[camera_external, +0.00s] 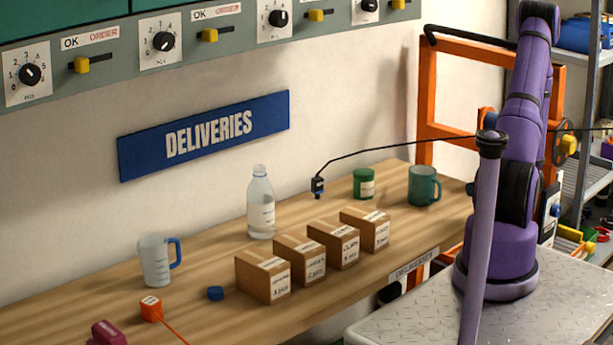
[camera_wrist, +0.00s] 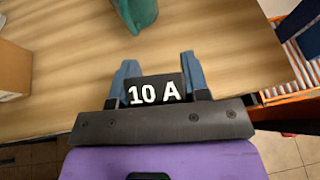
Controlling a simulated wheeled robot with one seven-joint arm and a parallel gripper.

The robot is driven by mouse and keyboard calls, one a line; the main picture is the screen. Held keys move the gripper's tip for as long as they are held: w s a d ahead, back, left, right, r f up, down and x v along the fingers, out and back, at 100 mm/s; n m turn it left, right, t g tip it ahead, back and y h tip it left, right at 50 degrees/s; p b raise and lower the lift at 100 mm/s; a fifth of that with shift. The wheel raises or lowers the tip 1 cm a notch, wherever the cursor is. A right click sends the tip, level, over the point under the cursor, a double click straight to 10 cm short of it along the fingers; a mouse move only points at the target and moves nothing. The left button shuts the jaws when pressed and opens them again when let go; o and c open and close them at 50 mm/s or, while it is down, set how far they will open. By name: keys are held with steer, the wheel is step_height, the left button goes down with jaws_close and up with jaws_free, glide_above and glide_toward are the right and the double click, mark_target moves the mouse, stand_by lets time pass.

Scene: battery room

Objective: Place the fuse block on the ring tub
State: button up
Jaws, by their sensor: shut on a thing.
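In the wrist view, my gripper (camera_wrist: 153,92) is shut on a black block marked "10 A" (camera_wrist: 155,91), which fits the fuse block. The block sits between the two blue fingers, over the wooden table top. A small green tub with a pale label (camera_external: 364,183) stands at the back of the table in the external view. It may be the ring tub, but its label is too small to read. In the external view my gripper and the block cannot be made out; my arm stands at the right.
Several cardboard boxes (camera_external: 263,276) stand in a row near the table's front. A teal mug (camera_external: 423,186) stands right of the tub; it seems to show in the wrist view (camera_wrist: 137,12). A bottle (camera_external: 261,205), a pale mug (camera_external: 155,262) and a blue cap (camera_external: 215,293) are further left.

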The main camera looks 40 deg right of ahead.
steer(key=w+a+r+n+y, duration=0.3)
steer(key=w+a+r, duration=0.1)
steer(key=w+a, duration=0.45)
steer(key=w+a+r+n+y, duration=0.3)
steer(key=w+a+y, duration=0.1)
steer(key=w+a, duration=0.5)
glide_above(358, 170)
steer(key=shift+f+g, duration=0.4)
steer(key=shift+f, duration=2.05)
steer(key=shift+f, duration=0.1)
steer(key=o, duration=1)
steer(key=shift+c, duration=0.2)
